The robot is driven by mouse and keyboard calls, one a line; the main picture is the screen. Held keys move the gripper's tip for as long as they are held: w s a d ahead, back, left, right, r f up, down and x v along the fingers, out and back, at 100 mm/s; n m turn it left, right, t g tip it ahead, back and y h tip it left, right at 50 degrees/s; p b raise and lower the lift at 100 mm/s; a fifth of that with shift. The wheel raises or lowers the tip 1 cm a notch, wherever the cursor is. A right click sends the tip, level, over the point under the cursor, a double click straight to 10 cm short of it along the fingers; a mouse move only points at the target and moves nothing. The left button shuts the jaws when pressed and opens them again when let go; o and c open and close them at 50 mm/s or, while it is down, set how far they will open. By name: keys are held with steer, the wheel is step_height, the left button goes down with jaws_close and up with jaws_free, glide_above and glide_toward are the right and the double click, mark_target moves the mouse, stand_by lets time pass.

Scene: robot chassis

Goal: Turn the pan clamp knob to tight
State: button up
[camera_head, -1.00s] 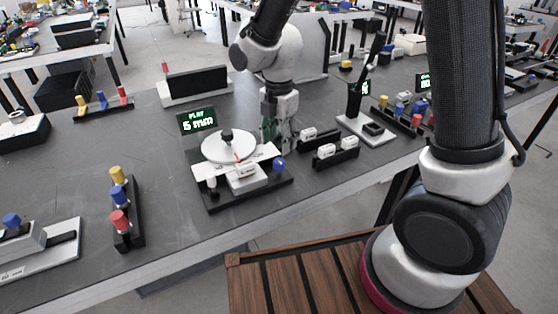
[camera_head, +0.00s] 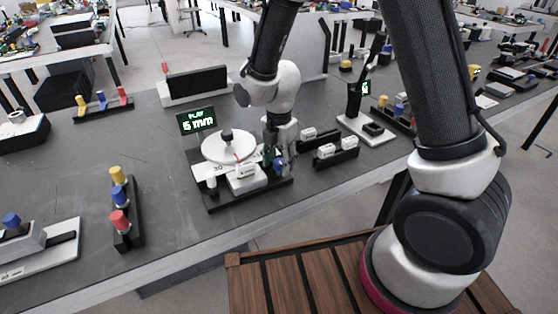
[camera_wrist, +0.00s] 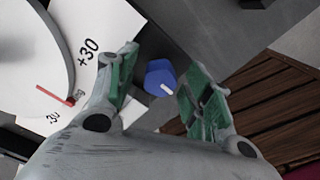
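The device has a round white pan (camera_head: 229,147) with a dark centre knob, on a black base (camera_head: 215,203). A display (camera_head: 197,121) behind it reads "5 mm". A blue knob with a white mark, which I take for the pan clamp knob, lies between my fingers in the wrist view (camera_wrist: 160,77). My gripper (camera_wrist: 157,88) is open there, with gaps between both green-padded fingers and the knob. In the head view my gripper (camera_head: 277,155) is at the right side of the device and largely hides the blue knob.
In the wrist view a red pointer (camera_wrist: 54,95) sits beside a scale marked +30. A rack with white blocks (camera_head: 336,153) stands close to the right of my gripper. A rack of coloured knobs (camera_head: 127,213) stands to the left, with bare table between.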

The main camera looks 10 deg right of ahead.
steer(key=c, duration=0.8)
steer(key=shift+c, duration=0.2)
